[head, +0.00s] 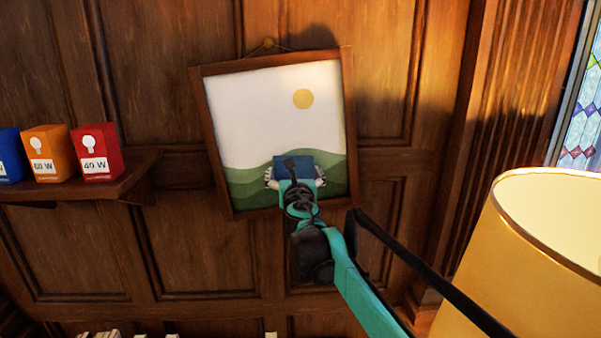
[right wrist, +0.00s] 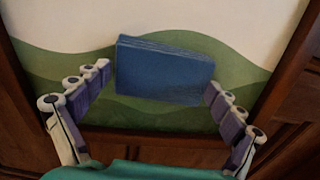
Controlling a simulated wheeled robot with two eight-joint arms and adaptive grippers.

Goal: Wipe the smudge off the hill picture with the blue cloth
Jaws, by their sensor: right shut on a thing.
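The hill picture (head: 237,120) hangs on the wood wall in a brown frame, tilted a little. It shows green hills, a pale sky and a yellow sun. My right gripper (head: 296,178) is in front of the hills in the lower part of the picture. It is shut on the folded blue cloth (head: 308,161), with one finger on each side. In the right wrist view the blue cloth (right wrist: 165,70) lies in front of the green hills, between the fingers. I cannot tell if it touches the picture. No smudge shows; the cloth and gripper hide part of the hills. My left gripper is out of view.
A wooden shelf (head: 100,185) at the left holds a blue, an orange (head: 48,153) and a red bulb box (head: 96,152). A large yellow lampshade (head: 520,250) stands at the lower right, close to my right arm.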

